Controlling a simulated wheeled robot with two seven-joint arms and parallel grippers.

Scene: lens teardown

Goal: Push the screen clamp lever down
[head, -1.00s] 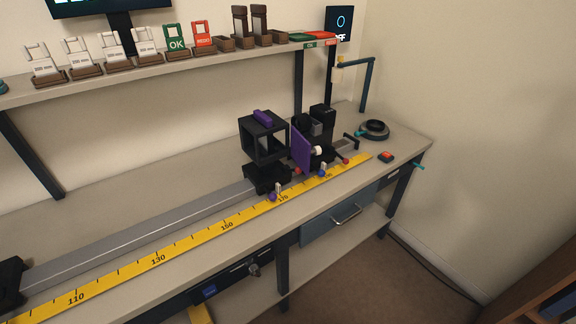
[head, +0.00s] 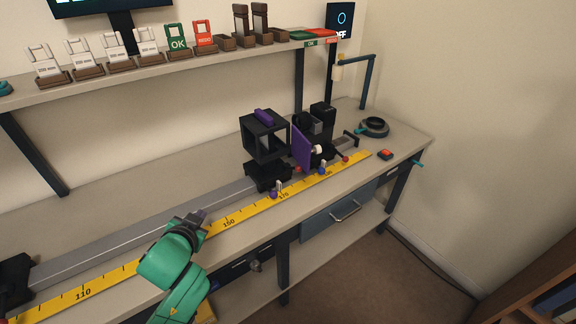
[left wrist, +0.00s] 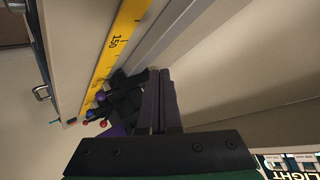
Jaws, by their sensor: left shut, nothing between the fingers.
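My left gripper (head: 201,215) is in the head view, above the front of the rail near the 150 mark, shut and empty. Its dark fingers (left wrist: 163,100) lie together in the left wrist view. A black box frame with a purple top (head: 266,137) stands on the rail to the right, and a purple panel (head: 302,148) is just beyond it. Small levers with a purple knob (head: 274,194), a blue knob (head: 322,171) and a red knob (head: 346,159) stick out at the front. I cannot tell which is the screen clamp lever. My gripper is left of them, touching none.
The grey rail (head: 110,236) runs along the bench beside a yellow ruler (head: 250,212). A black block (head: 14,272) sits at its left end. A red button (head: 385,155) and round black stand (head: 375,127) are at the right. A shelf (head: 150,68) hangs behind.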

